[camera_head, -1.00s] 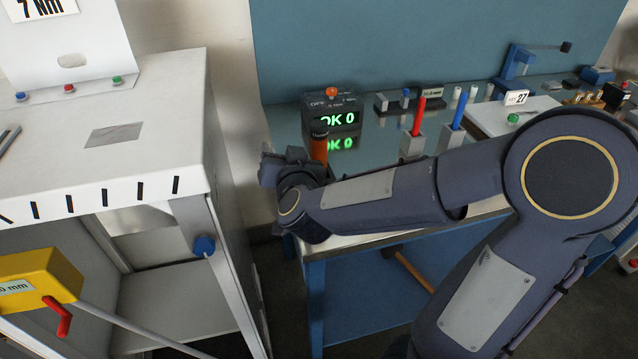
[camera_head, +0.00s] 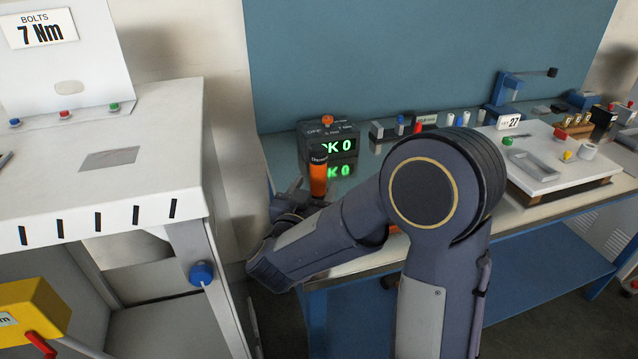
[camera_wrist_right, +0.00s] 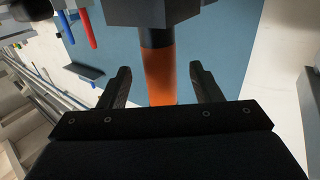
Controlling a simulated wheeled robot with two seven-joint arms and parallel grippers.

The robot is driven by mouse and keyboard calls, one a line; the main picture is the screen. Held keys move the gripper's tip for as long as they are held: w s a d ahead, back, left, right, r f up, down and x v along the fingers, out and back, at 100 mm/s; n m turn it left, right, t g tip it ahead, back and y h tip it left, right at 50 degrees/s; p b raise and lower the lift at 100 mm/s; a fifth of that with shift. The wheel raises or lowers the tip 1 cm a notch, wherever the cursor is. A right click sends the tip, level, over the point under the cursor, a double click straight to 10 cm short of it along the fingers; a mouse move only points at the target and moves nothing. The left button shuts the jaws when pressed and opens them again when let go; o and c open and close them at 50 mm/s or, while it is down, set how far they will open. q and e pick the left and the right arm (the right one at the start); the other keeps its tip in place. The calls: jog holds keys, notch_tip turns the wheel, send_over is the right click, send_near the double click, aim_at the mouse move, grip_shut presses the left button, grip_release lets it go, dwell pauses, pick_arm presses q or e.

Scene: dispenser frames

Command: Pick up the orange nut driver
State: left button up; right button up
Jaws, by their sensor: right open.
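The orange nut driver (camera_head: 318,176) stands upright near the left front end of the metal-topped bench, in front of the display box. It has an orange body and a dark top. My right gripper (camera_head: 295,200) is beside it in the head view, with the fingers partly hidden. In the right wrist view the open fingers of my right gripper (camera_wrist_right: 158,85) lie to either side of the orange nut driver (camera_wrist_right: 160,75), with a gap on each side. The driver's far end runs into a grey block (camera_wrist_right: 150,12). My left gripper is not in view.
The display box (camera_head: 335,135) reading OK 0 stands behind the driver. A white cabinet (camera_head: 150,150) stands to the left, with a gap before the bench. Red and blue tools in holders and a white board (camera_head: 535,165) sit further right. A blue panel (camera_head: 400,60) backs the bench.

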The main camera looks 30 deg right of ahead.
jog(key=x, duration=0.5)
jog(key=shift+f, duration=0.3)
jog(key=c, duration=1.1)
jog(key=shift+c, duration=0.2)
jog(key=shift+r, duration=0.15)
